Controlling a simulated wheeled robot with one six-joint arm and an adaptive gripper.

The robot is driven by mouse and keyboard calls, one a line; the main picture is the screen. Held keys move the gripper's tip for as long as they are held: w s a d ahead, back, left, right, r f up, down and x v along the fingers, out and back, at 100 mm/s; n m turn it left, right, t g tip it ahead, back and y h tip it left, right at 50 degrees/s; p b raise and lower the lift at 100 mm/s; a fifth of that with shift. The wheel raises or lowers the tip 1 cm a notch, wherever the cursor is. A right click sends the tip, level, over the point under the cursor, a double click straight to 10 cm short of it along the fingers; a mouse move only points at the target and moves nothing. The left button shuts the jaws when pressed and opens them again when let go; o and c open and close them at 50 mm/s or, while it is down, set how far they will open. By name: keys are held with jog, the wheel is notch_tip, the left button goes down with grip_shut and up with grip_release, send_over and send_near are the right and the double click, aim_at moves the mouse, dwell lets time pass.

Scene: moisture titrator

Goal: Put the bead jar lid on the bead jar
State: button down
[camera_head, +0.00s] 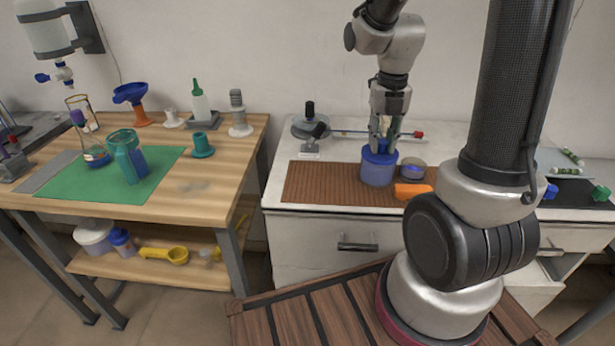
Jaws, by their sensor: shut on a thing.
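The bead jar (377,174) is a squat blue-violet jar. It stands upright on the brown slatted mat (320,184) on the white bench. The bead jar lid (371,155) is a darker blue and sits at the top of the jar, roughly level and in line with it. I cannot tell whether it is fully seated. My gripper (383,146) points straight down over the jar, with its fingers shut on the upper part of the lid. The fingers hide part of the lid's top.
A small round dish with blue (412,169) and an orange block (412,190) lie close right of the jar. A grey round-based device (310,127) and a thin red-ended rod (418,134) are behind. The mat's left half is clear.

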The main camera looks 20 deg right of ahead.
jog(key=shift+f, duration=0.1)
jog(key=c, duration=1.1)
grip_release()
jog(key=shift+r, duration=4)
